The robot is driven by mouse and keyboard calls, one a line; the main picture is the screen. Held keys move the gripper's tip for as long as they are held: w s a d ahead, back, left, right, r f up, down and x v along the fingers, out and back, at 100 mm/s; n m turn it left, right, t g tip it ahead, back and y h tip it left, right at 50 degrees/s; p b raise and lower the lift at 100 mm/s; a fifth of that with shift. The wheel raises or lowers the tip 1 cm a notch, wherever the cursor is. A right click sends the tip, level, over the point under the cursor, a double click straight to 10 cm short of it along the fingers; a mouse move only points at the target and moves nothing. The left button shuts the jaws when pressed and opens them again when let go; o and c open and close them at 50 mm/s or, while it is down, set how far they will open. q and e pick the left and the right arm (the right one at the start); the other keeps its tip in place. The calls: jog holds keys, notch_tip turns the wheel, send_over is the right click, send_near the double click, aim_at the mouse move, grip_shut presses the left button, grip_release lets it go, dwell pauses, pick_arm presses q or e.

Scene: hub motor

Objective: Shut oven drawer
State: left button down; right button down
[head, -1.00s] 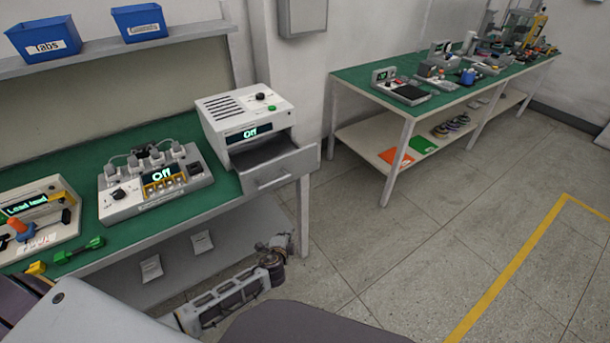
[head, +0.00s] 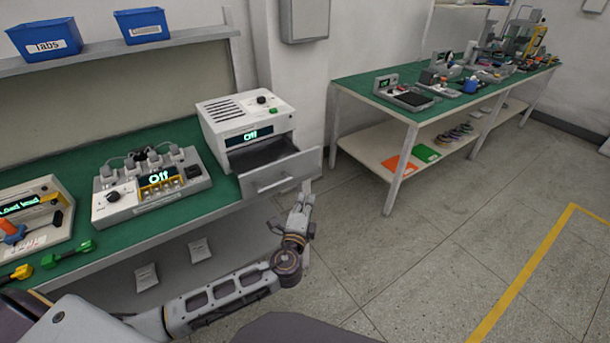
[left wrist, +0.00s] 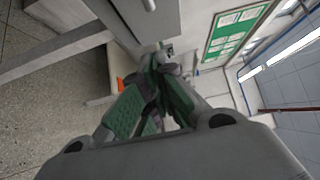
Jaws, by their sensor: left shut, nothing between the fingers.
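The oven (head: 245,122) is a white box on the green bench, with a display reading "Off". Its grey drawer (head: 281,173) is pulled out at the front, over the bench's front edge, and its handle faces out. My left gripper (head: 306,188) is shut and empty, just below and in front of the drawer. In the left wrist view its green-padded fingers (left wrist: 158,80) meet at the tips, and a grey panel with a handle, likely the drawer (left wrist: 150,22), shows above them. I cannot tell whether they touch. My right gripper is not in view.
A grey device with plugs (head: 152,185) stands left of the oven on the bench (head: 110,254). Blue bins (head: 44,40) sit on the shelf above. A second green-topped table (head: 350,85) stands to the right. The floor (head: 430,255) between is clear.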

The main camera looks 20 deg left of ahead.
pick_arm(q)
jog(key=shift+w, duration=0.1)
send_near(308, 164)
jog(key=shift+w+d, duration=1.15)
jog(key=shift+d, duration=0.2)
jog(key=shift+w+a, duration=0.55)
jog(key=shift+a, duration=0.25)
jog(key=shift+w+a, duration=0.55)
jog(key=shift+a, duration=0.25)
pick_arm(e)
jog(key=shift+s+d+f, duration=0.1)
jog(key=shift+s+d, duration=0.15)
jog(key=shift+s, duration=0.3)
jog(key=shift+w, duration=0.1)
